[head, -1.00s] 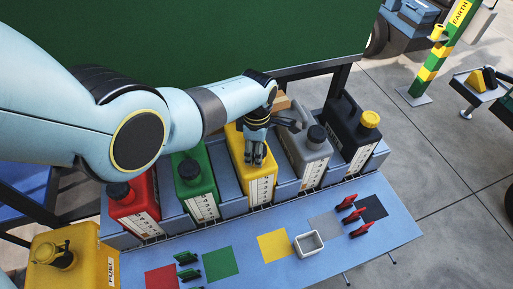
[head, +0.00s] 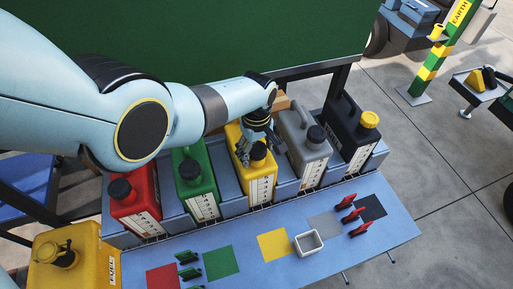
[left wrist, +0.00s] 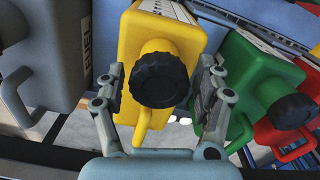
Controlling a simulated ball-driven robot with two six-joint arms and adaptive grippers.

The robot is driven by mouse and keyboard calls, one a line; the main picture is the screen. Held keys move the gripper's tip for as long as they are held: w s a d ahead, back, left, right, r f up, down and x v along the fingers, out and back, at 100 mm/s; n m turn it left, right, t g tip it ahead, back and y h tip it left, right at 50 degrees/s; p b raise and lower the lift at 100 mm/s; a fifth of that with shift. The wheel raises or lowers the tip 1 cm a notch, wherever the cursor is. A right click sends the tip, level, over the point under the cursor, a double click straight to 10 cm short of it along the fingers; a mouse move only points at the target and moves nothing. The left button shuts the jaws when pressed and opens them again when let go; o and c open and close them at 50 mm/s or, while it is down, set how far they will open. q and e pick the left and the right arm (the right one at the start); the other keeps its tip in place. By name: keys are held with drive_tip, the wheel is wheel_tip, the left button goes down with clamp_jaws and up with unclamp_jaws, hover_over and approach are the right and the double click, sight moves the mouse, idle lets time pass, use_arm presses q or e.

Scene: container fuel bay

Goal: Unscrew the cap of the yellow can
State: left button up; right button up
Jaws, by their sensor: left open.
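The yellow can (head: 262,178) stands in the middle of the row in the rack, between the green and grey cans. Its black cap (head: 258,150) is on the can; in the left wrist view the ribbed cap (left wrist: 159,80) is seen from above. My left gripper (head: 260,138) is over the top of the yellow can. In the left wrist view its two fingers (left wrist: 160,88) are spread on either side of the cap, with a gap visible at each side. Its exact height above the cap is hard to tell. My right gripper is not in view.
The green can (head: 196,190) and red can (head: 138,205) stand left, the grey can (head: 308,150) and black can (head: 352,140) right. A small white tray (head: 308,243) sits on the blue bench (head: 335,265) in front. Another yellow container (head: 85,255) is at lower left.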

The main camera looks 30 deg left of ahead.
use_arm(q)
drive_tip(key=m, duration=0.5)
drive_tip(key=shift+m, duration=0.4)
drive_tip(key=m, duration=0.5)
drive_tip(key=shift+p, duration=0.3)
drive_tip(key=m, duration=1.2)
